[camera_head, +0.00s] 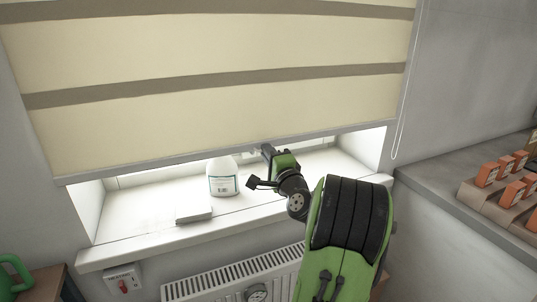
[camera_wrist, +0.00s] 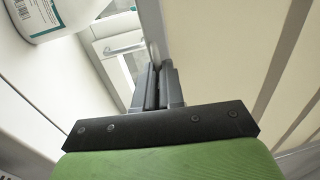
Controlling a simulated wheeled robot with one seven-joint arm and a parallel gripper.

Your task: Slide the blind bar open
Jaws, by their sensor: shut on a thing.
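The cream blind (camera_head: 220,110) with grey-brown stripes hangs over the window and is partly raised. Its pale bottom bar (camera_head: 130,172) runs across above the sill, slightly tilted in the picture. My gripper (camera_head: 267,149) reaches up to the bar right of its middle, in front of the window opening. In the wrist view, my gripper's two dark fingers (camera_wrist: 158,88) are closed on the bar's grey edge (camera_wrist: 152,30). The blind's fabric (camera_wrist: 215,50) fills the right side of that view. The exact contact is partly hidden by the fingers.
A white bottle (camera_head: 223,178) and a small white box (camera_head: 193,214) stand on the sill (camera_head: 150,225), left of my gripper. A radiator (camera_head: 225,282) is below. A pull cord (camera_head: 402,110) hangs at right. A counter (camera_head: 430,185) holds orange boxes.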

